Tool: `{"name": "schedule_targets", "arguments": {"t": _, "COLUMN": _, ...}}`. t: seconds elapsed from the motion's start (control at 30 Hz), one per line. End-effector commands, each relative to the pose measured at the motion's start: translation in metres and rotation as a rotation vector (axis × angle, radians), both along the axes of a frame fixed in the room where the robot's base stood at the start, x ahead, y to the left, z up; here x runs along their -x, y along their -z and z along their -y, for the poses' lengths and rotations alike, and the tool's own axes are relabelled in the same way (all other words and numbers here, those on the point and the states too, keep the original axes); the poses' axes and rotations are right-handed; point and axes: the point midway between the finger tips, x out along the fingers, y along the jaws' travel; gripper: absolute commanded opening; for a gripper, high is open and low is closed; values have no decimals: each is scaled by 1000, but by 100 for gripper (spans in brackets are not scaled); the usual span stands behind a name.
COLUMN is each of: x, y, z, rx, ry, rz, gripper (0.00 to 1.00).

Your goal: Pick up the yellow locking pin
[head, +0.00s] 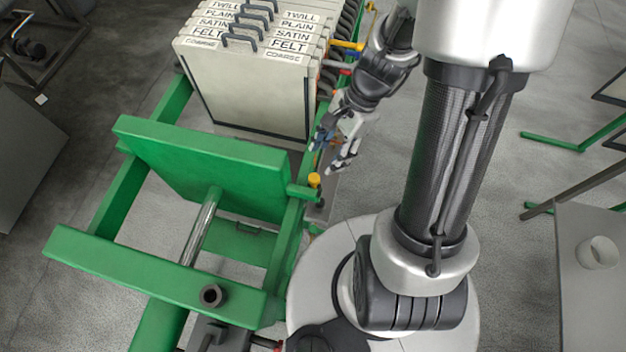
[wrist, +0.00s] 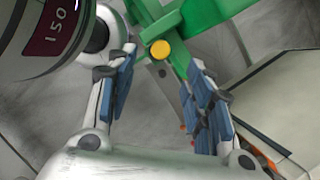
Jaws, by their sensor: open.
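The yellow locking pin (head: 314,180) stands upright at the right end of the green press plate, by the green side rail. Its round yellow top (wrist: 160,50) shows in the wrist view, beyond my fingertips and between their lines. My gripper (head: 338,145) is open and empty, a little above and behind the pin in the head view. In the wrist view my gripper (wrist: 165,75) shows its two blue-padded fingers wide apart, with nothing between them. The pin's lower part is hidden in the wrist view.
A green plate (head: 205,165) stands across the green frame, with a metal rod (head: 202,225) in front. Behind it is a stack of pale labelled plates (head: 250,85), with coloured hoses (head: 345,50) along its right side. A grey table (head: 590,290) with a white cup-like ring (head: 598,252) is at right.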

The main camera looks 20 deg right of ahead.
Motion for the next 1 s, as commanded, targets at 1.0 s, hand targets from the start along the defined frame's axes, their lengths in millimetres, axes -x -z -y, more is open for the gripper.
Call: {"name": "schedule_targets", "arguments": {"t": 1.0, "x": 4, "y": 83, "z": -33, "rx": 1, "ry": -1, "rz": 1, "gripper": 46}}
